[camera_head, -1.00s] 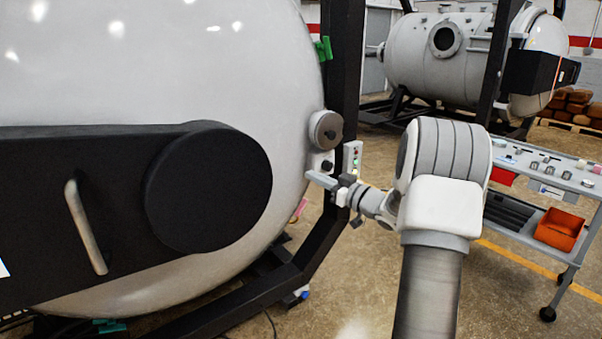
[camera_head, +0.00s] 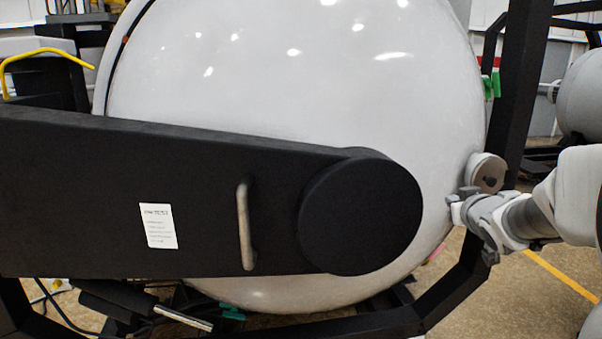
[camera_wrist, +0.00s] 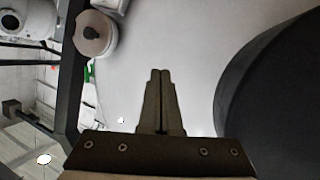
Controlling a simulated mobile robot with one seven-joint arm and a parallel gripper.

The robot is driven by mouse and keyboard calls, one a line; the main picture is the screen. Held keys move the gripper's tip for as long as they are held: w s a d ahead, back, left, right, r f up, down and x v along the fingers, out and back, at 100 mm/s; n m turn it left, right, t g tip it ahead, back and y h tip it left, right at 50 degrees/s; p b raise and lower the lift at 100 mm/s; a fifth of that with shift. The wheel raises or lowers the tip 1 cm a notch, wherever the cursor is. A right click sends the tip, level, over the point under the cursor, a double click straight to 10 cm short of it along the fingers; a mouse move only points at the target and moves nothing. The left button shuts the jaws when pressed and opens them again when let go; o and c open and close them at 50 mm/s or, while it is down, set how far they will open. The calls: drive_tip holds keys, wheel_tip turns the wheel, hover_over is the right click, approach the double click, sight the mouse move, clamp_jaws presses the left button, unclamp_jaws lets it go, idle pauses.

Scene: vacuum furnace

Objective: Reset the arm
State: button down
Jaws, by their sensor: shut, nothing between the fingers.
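My gripper (camera_head: 456,204) is at the right of the head view, beside the lower right edge of the furnace's round white door (camera_head: 300,70). In the wrist view my gripper (camera_wrist: 160,74) points at the white door, its two fingers together with nothing between them. The head view does not show clearly whether it touches the door. My arm comes in from the right edge of the head view.
A black door arm (camera_head: 100,200) with a metal handle (camera_head: 245,225) and a round black hub (camera_head: 362,218) crosses the door. A round grey knob (camera_head: 487,172) sits just above my gripper. A black frame post (camera_head: 522,80) stands behind it.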

drive_tip(key=s+a+f+g, duration=0.2)
drive_tip(key=s+a, duration=0.4)
drive_tip(key=s, duration=0.4)
drive_tip(key=s+a+f+g+y, duration=0.1)
drive_tip(key=s+a+f+g, duration=0.1)
drive_tip(key=s+a+g, duration=0.2)
drive_tip(key=s+a+f+g+y, duration=0.1)
drive_tip(key=s+a, duration=0.8)
drive_tip(key=s, duration=0.9)
drive_tip(key=shift+s+a+f+m+g+p, duration=0.15)
drive_tip(key=shift+a+f+m+g+p, duration=0.25)
drive_tip(key=shift+g, duration=0.6)
drive_tip(key=shift+d+f, duration=0.1)
drive_tip(key=shift+d, duration=0.2)
